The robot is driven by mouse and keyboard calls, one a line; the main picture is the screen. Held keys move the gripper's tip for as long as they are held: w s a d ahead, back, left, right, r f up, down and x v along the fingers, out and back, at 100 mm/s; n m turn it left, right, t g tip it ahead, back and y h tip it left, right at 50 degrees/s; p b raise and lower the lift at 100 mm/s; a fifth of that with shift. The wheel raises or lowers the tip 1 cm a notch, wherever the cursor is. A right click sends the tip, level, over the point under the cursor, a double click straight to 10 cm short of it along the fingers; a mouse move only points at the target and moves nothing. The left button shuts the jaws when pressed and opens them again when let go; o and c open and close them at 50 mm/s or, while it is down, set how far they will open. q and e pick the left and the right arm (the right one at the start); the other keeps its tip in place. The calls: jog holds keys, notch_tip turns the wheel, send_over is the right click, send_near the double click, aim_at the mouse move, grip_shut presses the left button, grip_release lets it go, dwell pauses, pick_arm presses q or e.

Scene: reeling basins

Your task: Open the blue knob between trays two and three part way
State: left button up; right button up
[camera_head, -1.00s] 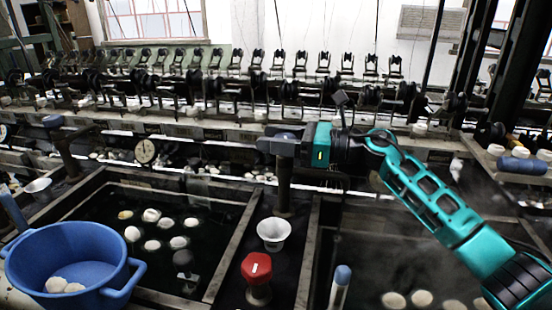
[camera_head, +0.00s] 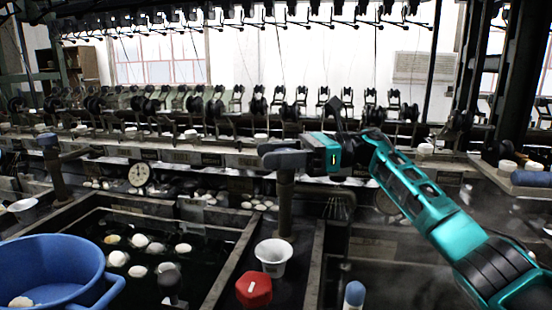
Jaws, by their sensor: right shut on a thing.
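My right gripper (camera_head: 284,157) is at the top of an upright dark pipe (camera_head: 286,205), between the tray on the left (camera_head: 232,268) and the tray on the right (camera_head: 318,262). It is shut on the knob on top of this pipe. The jaws cover the knob, so I cannot see its colour or how far it is turned. A similar pipe with a dark blue knob (camera_head: 47,140) stands at the far left.
A white cup (camera_head: 273,258) and a red knob (camera_head: 253,289) stand on the divider below my right gripper. A blue-capped handle (camera_head: 354,294) is at the right. A blue basin (camera_head: 52,268) is at the lower left. A dial gauge (camera_head: 138,174) and reeling machinery lie behind.

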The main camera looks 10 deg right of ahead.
jog(key=o, duration=1)
jog(key=shift+c, duration=0.2)
jog(key=d, duration=1.3)
jog(key=shift+w+p, duration=0.25)
jog(key=shift+p, duration=0.1)
